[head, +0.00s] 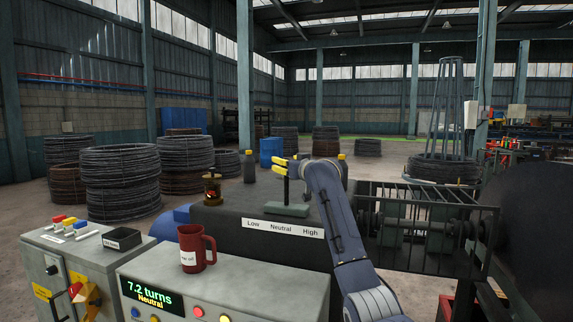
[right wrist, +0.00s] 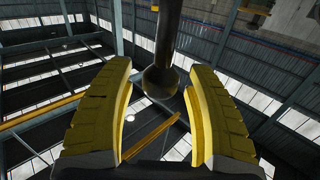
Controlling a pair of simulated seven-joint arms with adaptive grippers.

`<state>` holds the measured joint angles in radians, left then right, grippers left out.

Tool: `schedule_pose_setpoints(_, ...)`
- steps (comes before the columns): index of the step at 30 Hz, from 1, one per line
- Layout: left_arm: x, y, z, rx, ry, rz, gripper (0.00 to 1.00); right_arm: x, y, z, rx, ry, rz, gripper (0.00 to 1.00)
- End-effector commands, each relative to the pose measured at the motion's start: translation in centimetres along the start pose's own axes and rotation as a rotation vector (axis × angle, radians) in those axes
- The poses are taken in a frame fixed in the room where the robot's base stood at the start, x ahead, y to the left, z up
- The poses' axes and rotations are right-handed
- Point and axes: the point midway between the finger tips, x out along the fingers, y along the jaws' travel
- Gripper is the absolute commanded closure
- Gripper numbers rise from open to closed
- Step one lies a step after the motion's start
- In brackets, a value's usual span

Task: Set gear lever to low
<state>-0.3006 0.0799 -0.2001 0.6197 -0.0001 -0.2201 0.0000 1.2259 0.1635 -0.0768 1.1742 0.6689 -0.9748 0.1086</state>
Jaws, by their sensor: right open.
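The gear lever (head: 287,192) is a dark upright rod on a grey-green base (head: 290,210), on top of a dark housing. It stands above the "Neutral" word of the white Low-Neutral-High label (head: 282,229). My right gripper (head: 279,166) has yellow fingers and is at the lever's top. In the right wrist view the open fingers (right wrist: 160,76) lie on either side of the lever's round dark knob (right wrist: 160,81), with gaps on both sides. My left gripper is not in view.
A display (head: 151,298) reads "7.2 turns Neutral". A red mug (head: 190,250) and a small black tray (head: 122,239) stand on the consoles. A brass lantern (head: 213,190) and dark bottles stand around the housing. A barred guard (head: 425,225) is to the right.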

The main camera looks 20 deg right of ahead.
Motion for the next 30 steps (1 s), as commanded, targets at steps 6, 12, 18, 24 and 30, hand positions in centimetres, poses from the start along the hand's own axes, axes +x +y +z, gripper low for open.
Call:
schedule_pose_setpoints(6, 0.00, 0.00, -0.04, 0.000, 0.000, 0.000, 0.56, 0.11, -0.01, 0.01, 0.000, 0.000, 0.000, 0.45)
schedule_pose_setpoints(12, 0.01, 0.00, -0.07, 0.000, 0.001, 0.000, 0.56, 0.10, -0.02, 0.02, 0.000, 0.000, 0.000, 0.52)
schedule_pose_setpoints(18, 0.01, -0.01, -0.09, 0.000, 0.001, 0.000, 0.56, 0.09, -0.01, 0.03, 0.000, 0.000, 0.000, 0.75)
schedule_pose_setpoints(24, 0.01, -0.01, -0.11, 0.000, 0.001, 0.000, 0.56, 0.09, -0.02, 0.01, 0.001, 0.000, 0.000, 0.98)
schedule_pose_setpoints(30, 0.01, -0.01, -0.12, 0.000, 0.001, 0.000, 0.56, 0.07, -0.02, -0.07, 0.000, 0.001, 0.000, 1.00)
